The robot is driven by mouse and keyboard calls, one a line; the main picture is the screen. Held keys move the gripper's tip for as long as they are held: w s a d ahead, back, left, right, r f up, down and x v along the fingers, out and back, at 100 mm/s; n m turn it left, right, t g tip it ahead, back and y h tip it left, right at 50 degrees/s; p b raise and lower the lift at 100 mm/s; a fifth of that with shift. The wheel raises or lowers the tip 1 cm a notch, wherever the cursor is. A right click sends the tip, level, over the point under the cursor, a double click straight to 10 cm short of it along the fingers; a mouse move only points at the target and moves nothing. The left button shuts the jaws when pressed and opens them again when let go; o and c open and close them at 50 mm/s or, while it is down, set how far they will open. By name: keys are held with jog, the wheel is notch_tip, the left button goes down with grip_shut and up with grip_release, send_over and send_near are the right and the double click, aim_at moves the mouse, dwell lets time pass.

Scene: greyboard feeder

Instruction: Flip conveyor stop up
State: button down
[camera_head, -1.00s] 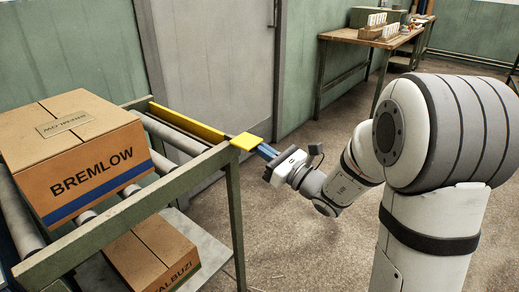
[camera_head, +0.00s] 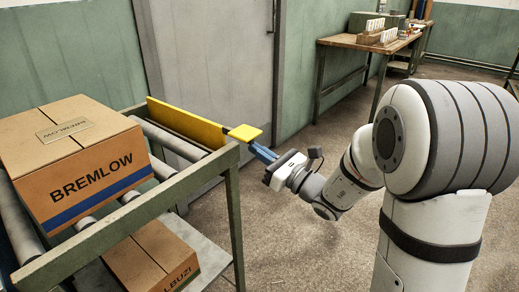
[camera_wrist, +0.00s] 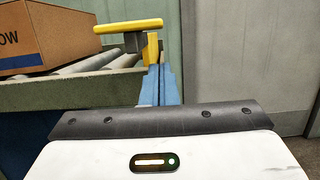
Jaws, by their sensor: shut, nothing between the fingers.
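The conveyor stop is a long yellow plate (camera_head: 182,124) along the conveyor's end, standing tilted up with its broad face showing. A yellow tab (camera_head: 244,132) sticks out from its right end on a dark arm. In the wrist view the tab (camera_wrist: 128,27) shows level, with part of the yellow plate (camera_wrist: 152,48) beside it. My gripper (camera_head: 257,148) has blue fingers, shut and empty, with the tips just under or against the tab; exact contact is unclear. The fingers (camera_wrist: 158,85) also show in the wrist view.
A BREMLOW carton (camera_head: 80,155) sits on the conveyor rollers (camera_head: 168,138), left of the stop. A second carton (camera_head: 150,258) lies on the shelf below. The green frame (camera_head: 232,205) is close left of my gripper. A workbench (camera_head: 350,42) stands behind; floor right of the frame is clear.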

jog(key=p+v, duration=0.2)
jog(key=v, duration=0.8)
jog(key=shift+f+p, duration=0.35)
jog(key=shift+p, duration=0.05)
jog(key=s+a+r+n+g+h+p, duration=0.3)
jog(key=s+r+n+g+p, duration=0.3)
jog(key=s+n+g+p, duration=0.15)
jog(key=s+a+r+n+g+h+p, duration=0.2)
jog(key=s+a+r+n+g+p, duration=0.1)
jog(key=s+r+n+g+p, duration=0.45)
jog(key=s+d+r+n+t+h+p, duration=0.3)
jog(key=d+r+n+h+p, duration=0.7)
jog(key=p, duration=0.5)
jog(key=d+r+t+h, duration=0.1)
jog(key=d+r, duration=0.1)
jog(key=d, duration=0.1)
jog(key=shift+d+r+n+t, duration=0.15)
jog(key=shift+d+n+t, duration=0.15)
jog(key=shift+t, duration=0.1)
